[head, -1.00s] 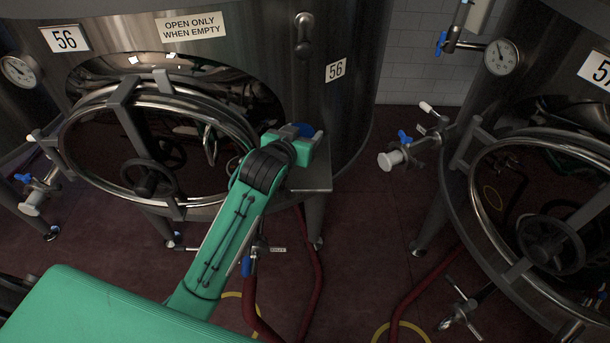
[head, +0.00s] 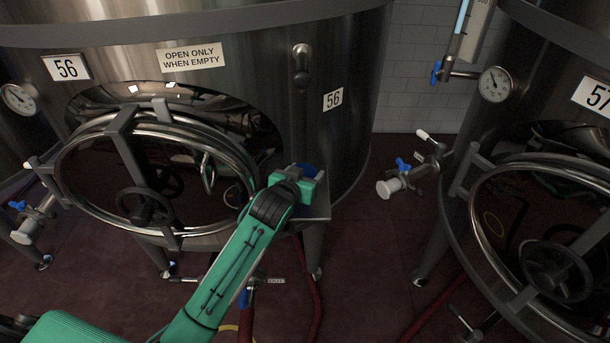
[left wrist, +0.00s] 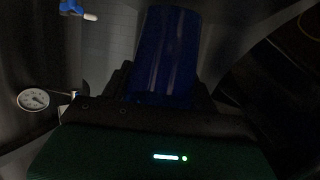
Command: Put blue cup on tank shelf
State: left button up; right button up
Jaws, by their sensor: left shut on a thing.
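My left gripper (head: 306,176) is at the side of tank 56 (head: 340,130), above the small grey tank shelf (head: 318,207). It is shut on the blue cup (left wrist: 167,52), which fills the space between the fingers in the left wrist view. In the head view only a bit of the blue cup (head: 308,170) shows beyond the green gripper body. Whether the cup's base touches the shelf is hidden. My right gripper is not in view.
The round manway door (head: 150,200) of tank 56 is left of my arm. A valve with a blue handle (head: 403,164) sticks out from tank 57 (head: 480,130) on the right. Red hoses (head: 318,290) run along the floor. Open floor lies between the tanks.

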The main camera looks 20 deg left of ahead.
pick_arm(q)
jog(key=shift+f, duration=0.35)
jog(key=shift+f, duration=0.15)
jog(key=o, duration=1)
jog(key=shift+r, duration=0.2)
jog(key=shift+s, duration=0.3)
jog(key=v, duration=0.6)
jog(key=shift+b, duration=0.3)
jog(key=shift+s+a+r, duration=0.1)
jog(key=shift+s+r, duration=0.1)
jog(key=shift+s, duration=0.2)
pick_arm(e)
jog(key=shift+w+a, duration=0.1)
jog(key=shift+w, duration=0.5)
